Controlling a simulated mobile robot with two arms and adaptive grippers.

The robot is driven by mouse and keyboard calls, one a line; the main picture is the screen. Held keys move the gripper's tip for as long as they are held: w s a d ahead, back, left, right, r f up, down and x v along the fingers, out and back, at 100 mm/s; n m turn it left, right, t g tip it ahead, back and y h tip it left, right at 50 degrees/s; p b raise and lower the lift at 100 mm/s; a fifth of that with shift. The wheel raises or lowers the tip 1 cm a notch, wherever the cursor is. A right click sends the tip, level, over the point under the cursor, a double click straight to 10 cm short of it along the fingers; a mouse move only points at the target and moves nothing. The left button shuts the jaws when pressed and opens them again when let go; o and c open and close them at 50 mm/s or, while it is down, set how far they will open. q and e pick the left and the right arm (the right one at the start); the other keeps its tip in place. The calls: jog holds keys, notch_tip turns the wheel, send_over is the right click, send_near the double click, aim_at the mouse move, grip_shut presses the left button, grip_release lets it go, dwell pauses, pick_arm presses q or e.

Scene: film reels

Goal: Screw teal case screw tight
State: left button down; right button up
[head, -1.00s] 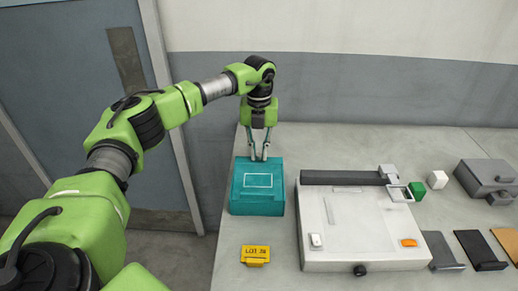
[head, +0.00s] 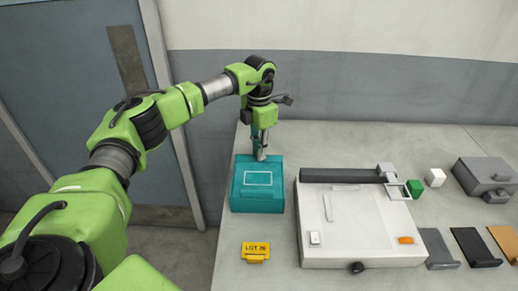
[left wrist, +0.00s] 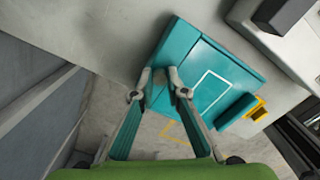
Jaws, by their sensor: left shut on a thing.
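The teal case (head: 257,200), with a white outlined rectangle on its lid, lies on the table below my left arm. It also shows in the left wrist view (left wrist: 190,62). My left gripper (head: 261,156) points down at the case's back edge, its fingertips at the lid. In the left wrist view its two fingertips (left wrist: 165,82) are close together over the edge of the case, shut on the teal case screw. My right gripper is in neither view.
A white flat device (head: 375,250) with a dark bar lies to the right. Beyond it are a green cube (head: 415,189), a white cube (head: 435,178) and a grey box (head: 487,178). The table's left edge is close to the case.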

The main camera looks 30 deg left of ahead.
pick_arm(q)
jog(key=m, duration=0.5)
jog(key=shift+w+r+m, duration=0.1)
jog(key=shift+m, duration=0.2)
jog(key=m, duration=1.1)
jog(key=shift+m, duration=0.3)
jog(key=m, duration=0.4)
jog(key=shift+m, duration=0.3)
jog(key=c, duration=2)
grip_release()
notch_tip(320, 180, up, 12)
